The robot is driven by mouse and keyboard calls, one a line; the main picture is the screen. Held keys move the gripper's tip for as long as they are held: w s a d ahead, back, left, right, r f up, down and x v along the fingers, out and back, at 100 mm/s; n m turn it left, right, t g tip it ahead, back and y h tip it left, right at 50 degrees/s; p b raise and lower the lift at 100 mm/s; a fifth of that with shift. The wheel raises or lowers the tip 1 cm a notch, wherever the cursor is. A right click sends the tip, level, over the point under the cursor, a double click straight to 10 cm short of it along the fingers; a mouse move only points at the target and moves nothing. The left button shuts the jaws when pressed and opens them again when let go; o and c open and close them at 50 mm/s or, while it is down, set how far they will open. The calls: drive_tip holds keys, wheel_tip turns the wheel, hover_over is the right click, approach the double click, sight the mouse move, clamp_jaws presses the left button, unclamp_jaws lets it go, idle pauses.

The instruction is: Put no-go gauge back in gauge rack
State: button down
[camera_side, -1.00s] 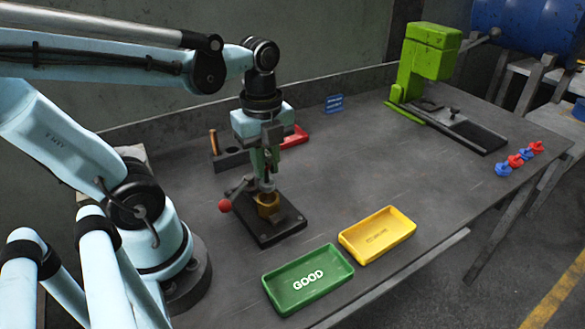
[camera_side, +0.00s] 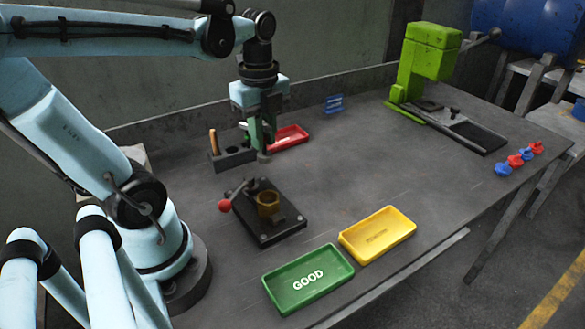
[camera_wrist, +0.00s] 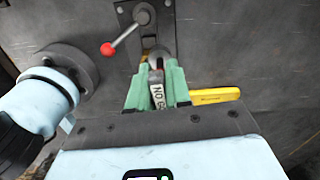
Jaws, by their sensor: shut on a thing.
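My gripper (camera_side: 262,140) is shut on the no-go gauge (camera_side: 263,157), whose tip shows below the fingers in the side view. In the wrist view the gauge (camera_wrist: 157,92) stands between the green fingers (camera_wrist: 156,85), with "NO" lettering on its pale face. The gauge rack (camera_side: 232,158) is a dark block just left of my gripper in the side view. A wooden-handled tool stands in its left part, and a dark hole shows to the right of it. The gripper is beside the rack, partly in front of its right end; I cannot tell the exact gap.
A fixture with a brass nest (camera_side: 269,204) and red-knobbed lever stands in front. A red tray (camera_side: 289,137) is behind my gripper. The green GOOD tray (camera_side: 308,279) and yellow tray (camera_side: 378,235) lie at the front edge. A green press (camera_side: 430,70) stands at the back right.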

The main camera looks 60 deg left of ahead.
drive_tip(key=a+f+n, duration=0.2)
drive_tip(key=a+f, duration=0.1)
drive_tip(key=a, duration=0.6)
drive_tip(key=a+f+n, duration=0.2)
drive_tip(key=a+f, duration=0.1)
drive_tip(key=a, duration=0.6)
drive_tip(key=shift+s+a+f+n, duration=0.2)
drive_tip(key=shift+s+f+n, duration=0.1)
drive_tip(key=shift+s, duration=0.1)
drive_tip(key=shift+f, duration=1.85)
idle(0.4)
drive_tip(key=c, duration=1)
unclamp_jaws()
drive_tip(key=shift+r, duration=5.05)
